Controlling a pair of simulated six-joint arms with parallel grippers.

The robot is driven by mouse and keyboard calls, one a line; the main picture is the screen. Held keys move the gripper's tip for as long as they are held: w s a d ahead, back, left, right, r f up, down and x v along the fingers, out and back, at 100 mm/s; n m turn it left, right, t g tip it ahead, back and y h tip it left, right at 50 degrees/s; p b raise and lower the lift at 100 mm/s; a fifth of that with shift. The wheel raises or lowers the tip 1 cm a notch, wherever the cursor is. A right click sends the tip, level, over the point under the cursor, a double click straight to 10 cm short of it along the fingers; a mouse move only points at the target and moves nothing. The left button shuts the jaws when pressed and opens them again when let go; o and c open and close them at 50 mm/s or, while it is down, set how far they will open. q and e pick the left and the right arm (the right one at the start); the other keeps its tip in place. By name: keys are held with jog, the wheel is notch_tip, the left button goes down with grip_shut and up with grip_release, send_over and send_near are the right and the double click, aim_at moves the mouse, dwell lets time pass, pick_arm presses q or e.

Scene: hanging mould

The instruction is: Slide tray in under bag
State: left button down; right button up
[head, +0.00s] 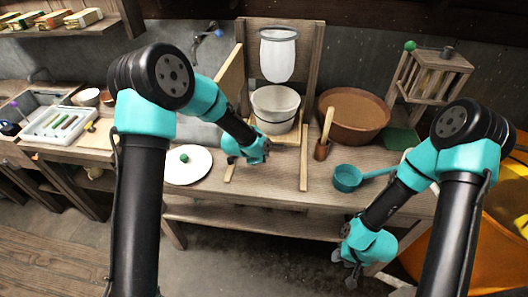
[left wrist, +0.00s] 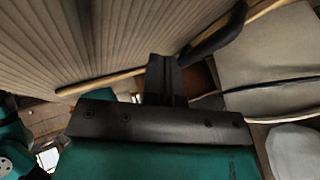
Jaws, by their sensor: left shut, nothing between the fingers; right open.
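The white bag (head: 278,58) hangs by its rim from the upright wooden stand (head: 312,75). A pale bucket (head: 276,98) with a dark band stands under it, between the stand's rails. A round white dish (head: 196,168) with a green ball on it lies to the left; I cannot tell whether it is the tray. My left gripper (head: 266,150) is shut and empty, just in front of the bucket near the stand's rails. Its dark fingers (left wrist: 166,78) show close to a ribbed pale surface in the left wrist view. My right gripper (head: 347,272) is open and low, in front of the table edge.
A wide brown basin (head: 354,112), a small brown pot (head: 322,150) and a teal dipper (head: 349,178) stand right of the stand. A wooden rack (head: 432,76) is at the back right. A white compartment tray (head: 58,124) is at the far left.

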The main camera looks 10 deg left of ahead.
pick_arm(q)
jog(key=v, duration=0.7)
jog(key=shift+s+r, duration=0.25)
jog(key=shift+r, duration=0.05)
jog(key=shift+a, duration=0.1)
